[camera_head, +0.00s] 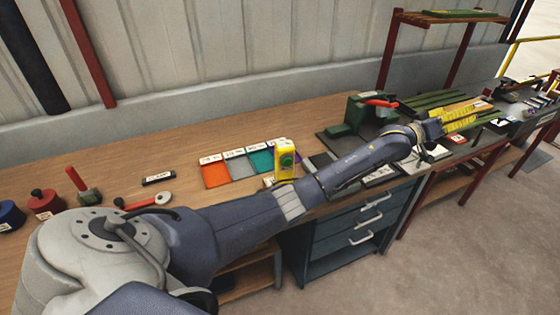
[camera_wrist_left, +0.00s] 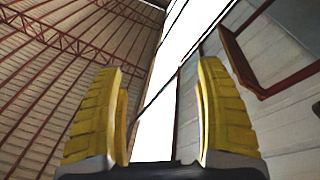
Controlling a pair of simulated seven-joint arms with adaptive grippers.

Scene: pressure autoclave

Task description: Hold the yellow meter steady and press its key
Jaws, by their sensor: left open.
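The yellow meter (camera_head: 285,147) stands upright on the workbench, with a round green face on its front. My left forearm passes just in front of it and may hide its lower part. The key cannot be made out at this size. My left gripper (camera_head: 460,115) is far to the right of the meter, over the bench's right part, with yellow fingers. In the left wrist view the gripper (camera_wrist_left: 160,120) is open, with nothing between its fingers; that view looks up at the roof and wall. My right gripper is not in view.
Coloured trays (camera_head: 215,173) lie left of the meter. A green vise (camera_head: 352,115) with a red handle stands behind my arm. A red-handled tool (camera_head: 145,202) and small pots (camera_head: 45,202) are at the left. Blue drawers (camera_head: 352,222) are under the bench. The back left of the bench (camera_head: 130,150) is clear.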

